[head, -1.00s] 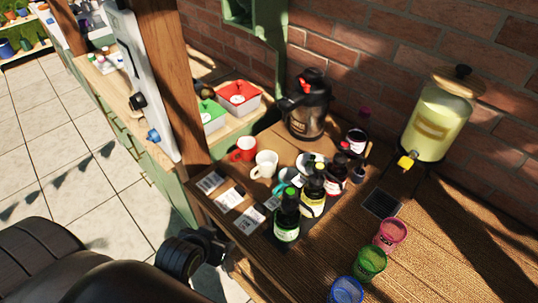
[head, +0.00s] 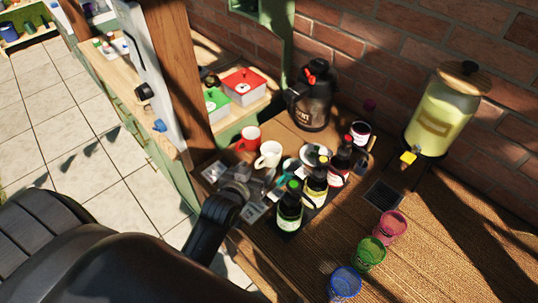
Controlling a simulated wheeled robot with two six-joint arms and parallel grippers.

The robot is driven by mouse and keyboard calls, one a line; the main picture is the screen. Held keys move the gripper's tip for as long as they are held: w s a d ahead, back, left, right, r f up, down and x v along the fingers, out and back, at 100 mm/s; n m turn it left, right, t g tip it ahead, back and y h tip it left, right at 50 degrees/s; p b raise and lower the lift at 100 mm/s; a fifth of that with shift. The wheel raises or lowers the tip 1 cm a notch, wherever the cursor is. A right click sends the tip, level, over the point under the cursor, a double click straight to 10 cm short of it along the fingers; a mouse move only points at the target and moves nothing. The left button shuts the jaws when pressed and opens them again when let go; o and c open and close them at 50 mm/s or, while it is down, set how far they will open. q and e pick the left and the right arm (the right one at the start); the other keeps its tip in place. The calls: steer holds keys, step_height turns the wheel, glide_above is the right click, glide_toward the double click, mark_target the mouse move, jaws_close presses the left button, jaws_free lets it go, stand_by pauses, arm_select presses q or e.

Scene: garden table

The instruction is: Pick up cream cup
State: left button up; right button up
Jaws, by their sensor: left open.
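The cream cup (head: 269,153) stands upright on the wooden table (head: 310,262), beside a red cup (head: 249,139) to its left. My left gripper (head: 262,183) is over the front left part of the table, just in front of the cream cup. It is open, and I see nothing held in it. The fingers are small and dark, so the exact gap to the cup is hard to tell. My right gripper is out of view.
Several bottles, including a green-capped one (head: 289,207), stand close right of the gripper. A black jug (head: 312,98) stands behind the cups, and a wooden post (head: 186,75) rises at left. Pink (head: 390,227), green (head: 366,254) and blue (head: 345,283) cups stand at the front right.

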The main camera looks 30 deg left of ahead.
mark_target(267, 157)
arm_select(q)
steer(key=p+x, duration=0.1)
steer(key=x, duration=0.4)
steer(key=shift+w+f, duration=0.15)
steer(key=shift+w, duration=0.1)
steer(key=shift+w+a+f+p, duration=0.1)
steer(key=shift+w+f+p, duration=0.1)
steer(key=shift+w+p, duration=0.3)
steer(key=p+x, duration=0.1)
steer(key=x, duration=0.1)
steer(key=shift+w+f, duration=0.25)
steer(key=shift+f, duration=0.05)
steer(key=shift+x, duration=0.75)
steer(key=shift+s, duration=0.1)
steer(key=c, duration=0.8)
